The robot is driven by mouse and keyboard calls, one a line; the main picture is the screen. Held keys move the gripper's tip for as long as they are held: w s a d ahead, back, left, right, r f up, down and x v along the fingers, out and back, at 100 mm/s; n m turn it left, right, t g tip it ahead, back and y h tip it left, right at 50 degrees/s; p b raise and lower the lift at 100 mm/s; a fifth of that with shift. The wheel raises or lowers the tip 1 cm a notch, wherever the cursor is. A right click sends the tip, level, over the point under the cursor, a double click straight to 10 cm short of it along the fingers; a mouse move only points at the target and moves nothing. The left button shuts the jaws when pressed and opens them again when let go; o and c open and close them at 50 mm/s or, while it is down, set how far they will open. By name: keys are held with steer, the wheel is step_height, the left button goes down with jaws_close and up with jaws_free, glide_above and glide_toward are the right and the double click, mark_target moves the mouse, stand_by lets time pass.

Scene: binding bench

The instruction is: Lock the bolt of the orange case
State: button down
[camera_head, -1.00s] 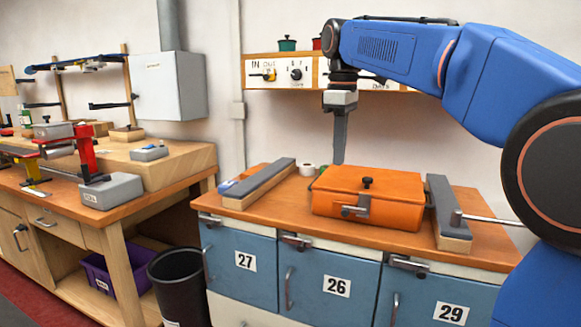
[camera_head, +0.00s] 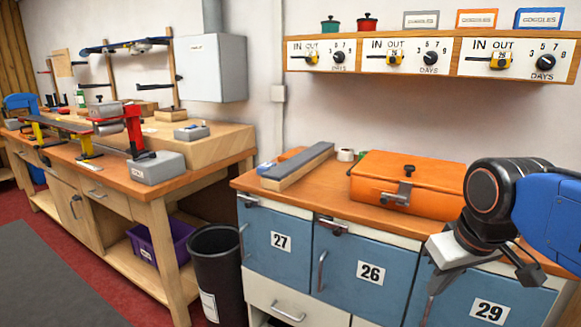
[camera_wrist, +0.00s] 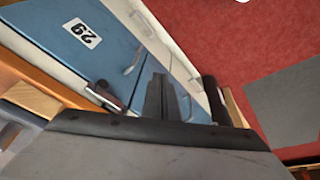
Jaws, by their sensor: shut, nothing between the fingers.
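The orange case (camera_head: 425,180) lies on the wooden top of the blue cabinet in the head view, its lid down. A dark knob (camera_head: 409,170) stands on the lid. The metal bolt (camera_head: 397,196) is on the front face, near the left end. It is too small to tell how the bolt stands. My gripper is shut and empty in the wrist view (camera_wrist: 164,85), pointing over the blue cabinet fronts. In the head view my wrist is in front of the case's right end and hides part of it. The case does not show in the wrist view.
A grey-topped wooden block (camera_head: 297,166) and a white roll (camera_head: 346,155) are left of the case. A shelf (camera_head: 440,70) with dials hangs above. Blue doors (camera_head: 358,262) with handles are below. A black bin (camera_head: 218,265) and wooden bench (camera_head: 130,185) stand left.

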steer(key=s+f+m+t, duration=0.1)
steer(key=s+f+m, duration=0.1)
steer(key=s+f, duration=0.45)
steer(key=w+a+r+m+g+h, duration=0.1)
steer(key=w+a+r+m, duration=0.1)
steer(key=w+r, duration=0.7)
steer(key=w+a+r+m+g+h, duration=0.1)
steer(key=w+a+r+g+h, duration=0.1)
steer(key=w+r, duration=0.65)
steer(key=w+a+r+m+h, duration=0.35)
steer(key=w+a+r, duration=0.55)
steer(key=w+a, duration=0.3)
glide_toward(382, 197)
steer(key=w+f, duration=0.4)
steer(key=d, duration=0.2)
steer(key=s, duration=0.1)
steer(key=shift+d+f+m+g+y, duration=0.25)
steer(key=shift+d+f+m+g, duration=0.05)
steer(key=shift+d+f+m, duration=0.1)
steer(key=shift+s+d+f, duration=0.2)
steer(key=shift+d, duration=0.15)
steer(key=shift+d, duration=0.1)
steer(key=shift+s+d+f, duration=0.2)
steer(key=shift+s+d, duration=0.3)
steer(key=shift+d, duration=0.25)
